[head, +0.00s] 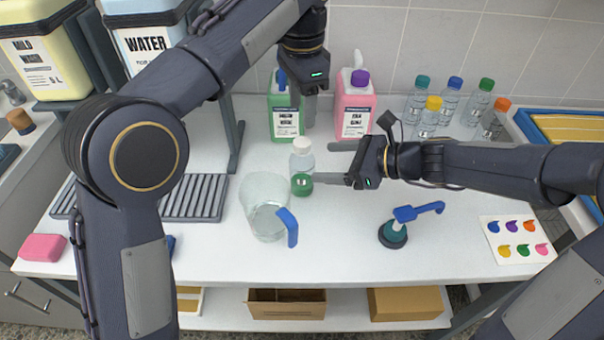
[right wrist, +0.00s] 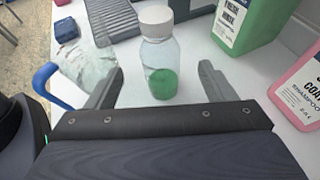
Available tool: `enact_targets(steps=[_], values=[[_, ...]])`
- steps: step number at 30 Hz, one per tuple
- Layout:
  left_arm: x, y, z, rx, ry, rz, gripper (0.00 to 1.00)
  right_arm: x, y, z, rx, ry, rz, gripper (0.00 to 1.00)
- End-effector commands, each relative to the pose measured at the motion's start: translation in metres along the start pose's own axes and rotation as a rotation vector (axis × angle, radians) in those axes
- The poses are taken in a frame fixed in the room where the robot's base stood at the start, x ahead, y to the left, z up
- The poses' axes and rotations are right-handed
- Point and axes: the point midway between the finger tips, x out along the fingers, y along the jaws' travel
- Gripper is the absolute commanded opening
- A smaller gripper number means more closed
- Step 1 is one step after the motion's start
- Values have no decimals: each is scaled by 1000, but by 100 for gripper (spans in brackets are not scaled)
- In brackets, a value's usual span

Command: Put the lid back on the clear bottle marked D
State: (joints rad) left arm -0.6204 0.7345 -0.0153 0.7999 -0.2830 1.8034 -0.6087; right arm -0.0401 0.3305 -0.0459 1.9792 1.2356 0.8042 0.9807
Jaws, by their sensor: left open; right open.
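A small clear bottle (head: 302,158) with a white lid on top stands upright in the middle of the table. My left gripper (head: 303,104) is open and empty, pointing down above and behind the bottle.
A clear jug (head: 264,205) with a blue handle stands left of the bottle. Green (head: 286,122) and pink (head: 354,108) jugs stand behind. Several capped bottles (head: 448,102) stand back right. A blue-handled tool (head: 394,232) and colour card (head: 517,238) lie front right. The front middle is clear.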

Motion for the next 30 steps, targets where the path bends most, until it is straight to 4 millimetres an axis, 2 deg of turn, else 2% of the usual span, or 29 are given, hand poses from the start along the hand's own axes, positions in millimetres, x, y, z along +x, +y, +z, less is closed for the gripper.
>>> enact_targets(steps=[1,4,9,15,21,30], values=[[0,0,0,0,0,0,51,4,0,-12,8,3,2,76],[0,0,0,0,0,0,51,12,0,-30,7,2,2,76],[0,0,0,0,0,0,51,47,1,-27,-1,1,4,76],[0,0,0,0,0,0,51,74,0,-26,0,-1,2,76],[0,0,0,0,0,0,51,85,0,-26,0,-1,0,76],[0,0,0,0,0,0,51,86,0,-26,-1,-1,-1,75]])
